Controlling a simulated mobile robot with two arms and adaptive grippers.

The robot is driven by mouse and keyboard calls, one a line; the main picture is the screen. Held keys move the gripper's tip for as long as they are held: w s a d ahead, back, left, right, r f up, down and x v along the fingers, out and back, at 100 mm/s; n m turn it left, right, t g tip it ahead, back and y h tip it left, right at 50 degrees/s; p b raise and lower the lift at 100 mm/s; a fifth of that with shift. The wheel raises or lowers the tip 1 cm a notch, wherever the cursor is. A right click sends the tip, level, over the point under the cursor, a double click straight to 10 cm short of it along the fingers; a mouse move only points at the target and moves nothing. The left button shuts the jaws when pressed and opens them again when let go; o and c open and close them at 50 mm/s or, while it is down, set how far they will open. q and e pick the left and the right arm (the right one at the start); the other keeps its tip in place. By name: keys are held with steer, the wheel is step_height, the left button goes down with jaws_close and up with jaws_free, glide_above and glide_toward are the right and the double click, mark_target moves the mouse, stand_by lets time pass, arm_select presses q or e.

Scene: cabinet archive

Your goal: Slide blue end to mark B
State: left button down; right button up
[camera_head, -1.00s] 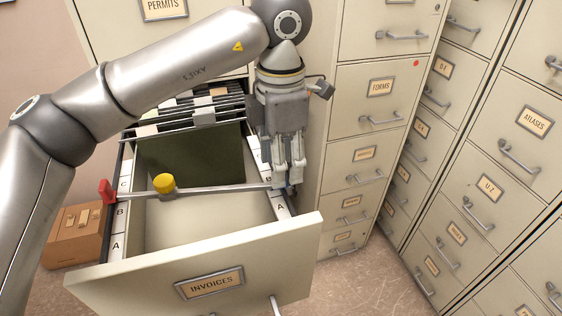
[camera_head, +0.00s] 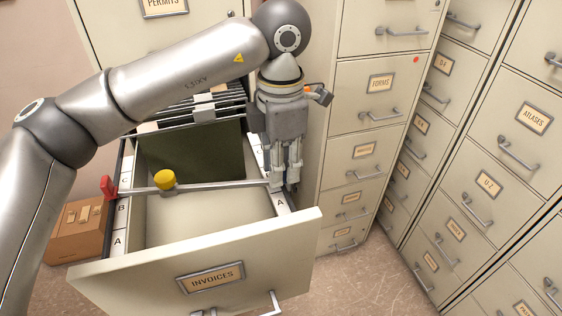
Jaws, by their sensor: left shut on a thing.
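A grey metal bar (camera_head: 215,186) lies across the open drawer labelled INVOICES (camera_head: 212,278). Its red end (camera_head: 108,187) is on the left rail, near the C mark (camera_head: 124,181) and the border with B (camera_head: 121,208). A yellow knob (camera_head: 164,179) sits on the bar. My left gripper (camera_head: 284,184) points down and is shut on the bar's right end, at the right rail. The fingers cover most of that end, so its blue colour hardly shows. The A mark (camera_head: 281,207) on the right rail is just in front; the B mark there is hidden. My right gripper is not in view.
A dark green divider (camera_head: 190,150) and hanging files (camera_head: 200,108) stand behind the bar. The drawer floor in front of the bar is empty. Cabinets with handles stand close on the right. A brown box (camera_head: 77,230) sits left of the drawer.

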arm_select(q)
steer(key=shift+w, duration=0.1)
steer(key=shift+w+a+b, duration=0.1)
steer(key=shift+w+a, duration=0.2)
steer(key=shift+w, duration=0.55)
steer(key=shift+w+a+b, duration=0.1)
steer(key=shift+w+a, duration=0.15)
steer(key=shift+w, duration=0.6)
steer(key=shift+w+a+b, duration=0.1)
steer(key=shift+w+a, duration=0.2)
steer(key=shift+w, duration=0.55)
steer(key=c, duration=1.2)
jaws_free()
steer(key=shift+o, duration=0.2)
step_height(320, 180, up, 12)
